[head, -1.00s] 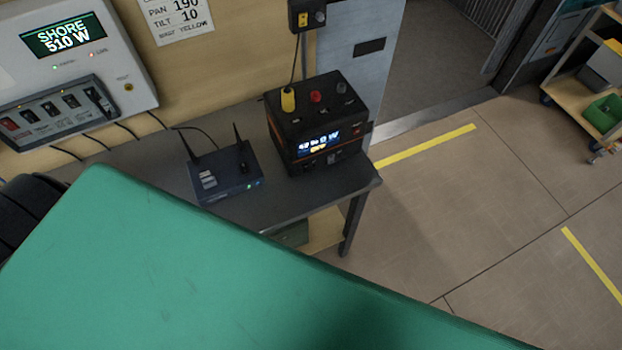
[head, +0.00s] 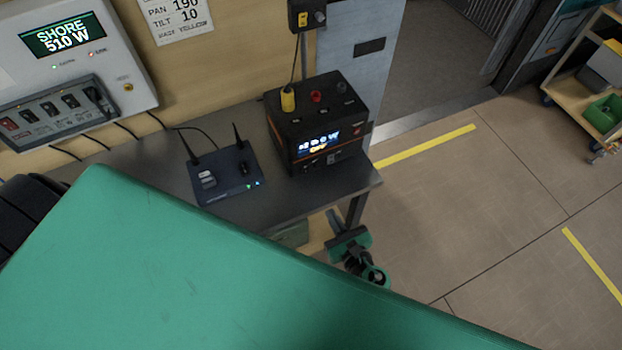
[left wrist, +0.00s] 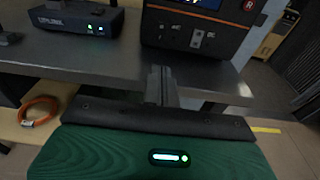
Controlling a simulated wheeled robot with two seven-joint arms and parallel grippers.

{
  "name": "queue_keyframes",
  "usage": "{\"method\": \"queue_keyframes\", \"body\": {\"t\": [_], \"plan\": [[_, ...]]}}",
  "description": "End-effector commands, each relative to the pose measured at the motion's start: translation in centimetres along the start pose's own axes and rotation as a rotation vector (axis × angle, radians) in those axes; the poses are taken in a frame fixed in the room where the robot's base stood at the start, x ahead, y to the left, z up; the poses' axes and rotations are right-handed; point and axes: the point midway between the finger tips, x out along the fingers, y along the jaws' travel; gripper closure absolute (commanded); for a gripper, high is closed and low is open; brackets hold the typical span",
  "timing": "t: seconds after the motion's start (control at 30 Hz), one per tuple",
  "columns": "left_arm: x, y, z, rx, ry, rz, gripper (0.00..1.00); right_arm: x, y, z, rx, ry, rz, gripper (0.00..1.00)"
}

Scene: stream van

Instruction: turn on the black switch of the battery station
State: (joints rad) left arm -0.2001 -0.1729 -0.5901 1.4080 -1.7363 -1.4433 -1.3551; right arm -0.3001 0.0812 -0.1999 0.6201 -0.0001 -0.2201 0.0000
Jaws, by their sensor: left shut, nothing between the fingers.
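The battery station (head: 318,125) is a black box with orange trim, a lit display and knobs on top, standing on the grey table. In the left wrist view its front (left wrist: 195,36) shows several small controls and sockets low down; I cannot tell for certain which is the black switch. My left gripper (head: 334,218) shows just off the table's front edge, below the station. In the left wrist view its fingers (left wrist: 161,78) are shut and empty, below the station's front and apart from it. My right gripper is not in view.
A dark blue router (head: 225,175) with two antennas stands left of the station. A wall panel (head: 70,60) reads SHORE 510 W. An orange cable coil (left wrist: 38,111) lies on the lower shelf. A cart (head: 590,85) stands far right; floor between is clear.

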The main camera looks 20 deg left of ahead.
Motion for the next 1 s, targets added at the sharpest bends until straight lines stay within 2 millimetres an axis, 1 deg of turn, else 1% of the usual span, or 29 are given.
{"method": "queue_keyframes", "body": {"t": [0.13,0.23,0.37,0.5,0.7,0.8,0.9,1.0], "plan": [[0.4,0.0,-0.1,0.000,0.000,0.000,1.00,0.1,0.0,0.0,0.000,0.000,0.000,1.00],[1.4,0.0,-0.2,-0.001,-0.002,-0.001,1.00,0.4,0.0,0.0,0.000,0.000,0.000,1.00],[3.7,0.0,-0.3,-0.002,-0.002,0.000,1.00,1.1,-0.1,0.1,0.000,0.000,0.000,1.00],[6.9,0.0,-0.3,-0.002,-0.003,-0.001,1.00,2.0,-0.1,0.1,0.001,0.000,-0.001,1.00],[10.9,0.0,-0.3,-0.003,-0.001,0.000,1.00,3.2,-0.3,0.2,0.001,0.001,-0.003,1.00],[12.3,0.0,-0.3,-0.001,0.000,-0.001,1.00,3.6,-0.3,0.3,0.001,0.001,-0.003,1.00],[13.3,0.0,-0.2,-0.001,0.000,0.000,1.00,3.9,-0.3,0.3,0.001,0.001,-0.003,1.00],[13.9,0.0,-0.2,-0.001,0.001,-0.001,1.00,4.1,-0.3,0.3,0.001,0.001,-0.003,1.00]]}}
